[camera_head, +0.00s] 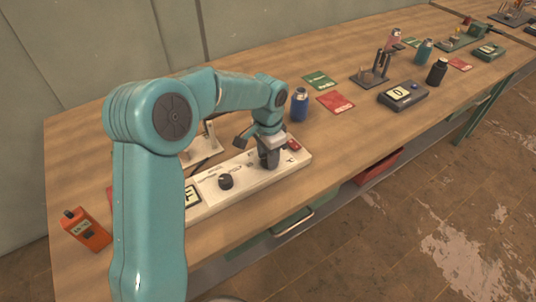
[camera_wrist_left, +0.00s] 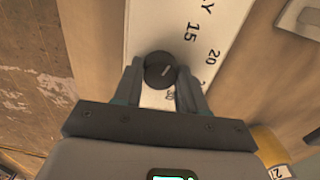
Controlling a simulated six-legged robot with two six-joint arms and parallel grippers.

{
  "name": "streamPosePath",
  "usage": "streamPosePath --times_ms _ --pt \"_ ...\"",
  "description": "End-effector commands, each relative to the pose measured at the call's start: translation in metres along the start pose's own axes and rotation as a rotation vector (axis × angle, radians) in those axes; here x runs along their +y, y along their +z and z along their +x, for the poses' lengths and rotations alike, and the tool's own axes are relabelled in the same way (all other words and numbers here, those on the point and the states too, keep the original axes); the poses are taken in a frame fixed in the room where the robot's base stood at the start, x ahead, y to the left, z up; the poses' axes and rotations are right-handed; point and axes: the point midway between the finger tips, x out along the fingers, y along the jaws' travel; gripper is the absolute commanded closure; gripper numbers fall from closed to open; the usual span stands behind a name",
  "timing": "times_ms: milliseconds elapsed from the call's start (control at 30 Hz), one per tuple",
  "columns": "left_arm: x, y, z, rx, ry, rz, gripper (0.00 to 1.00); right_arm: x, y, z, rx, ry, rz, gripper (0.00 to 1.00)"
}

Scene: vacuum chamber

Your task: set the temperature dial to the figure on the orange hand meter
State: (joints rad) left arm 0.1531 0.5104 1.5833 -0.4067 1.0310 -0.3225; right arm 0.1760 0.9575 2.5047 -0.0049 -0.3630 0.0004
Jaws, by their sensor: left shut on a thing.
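The orange hand meter (camera_head: 87,230) lies at the left end of the bench; its small display is too small to read for certain. The long white panel (camera_head: 205,207) carries a black knob (camera_head: 225,181). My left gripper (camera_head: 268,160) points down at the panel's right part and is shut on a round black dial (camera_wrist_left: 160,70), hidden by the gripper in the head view. In the left wrist view, the dial sits between the fingertips (camera_wrist_left: 162,80). Its pale pointer line slants up and right. Printed figures 15 and 20 show beside it. My right gripper is out of view.
A red button (camera_head: 294,145) sits at the panel's right end. A blue bottle (camera_head: 299,104), a red card (camera_head: 336,102) and a dark box with a display (camera_head: 402,95) stand farther right. Bare bench lies in front of the panel.

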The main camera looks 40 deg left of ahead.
Motion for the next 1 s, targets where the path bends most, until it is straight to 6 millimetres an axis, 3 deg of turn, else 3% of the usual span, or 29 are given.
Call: streamPosePath --times_ms 167,200,267,667,767,1000 --pt "-0.001 0.0 -0.002 0.004 -0.003 -0.003 0.9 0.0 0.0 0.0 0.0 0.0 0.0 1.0" --pt "-0.001 0.0 -0.002 0.004 -0.003 -0.003 0.53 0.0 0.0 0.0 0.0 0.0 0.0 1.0" --pt "-0.001 0.0 -0.002 0.004 -0.002 -0.003 0.34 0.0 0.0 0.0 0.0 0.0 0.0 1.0" --pt "-0.001 -0.001 -0.009 0.003 -0.002 -0.001 0.34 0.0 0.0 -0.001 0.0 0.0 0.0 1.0" --pt "-0.001 -0.001 -0.027 0.006 -0.002 -0.002 0.34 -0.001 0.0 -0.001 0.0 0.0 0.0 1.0" --pt "-0.001 -0.001 -0.092 0.008 -0.003 -0.001 0.34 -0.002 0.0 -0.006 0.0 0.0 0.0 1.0"
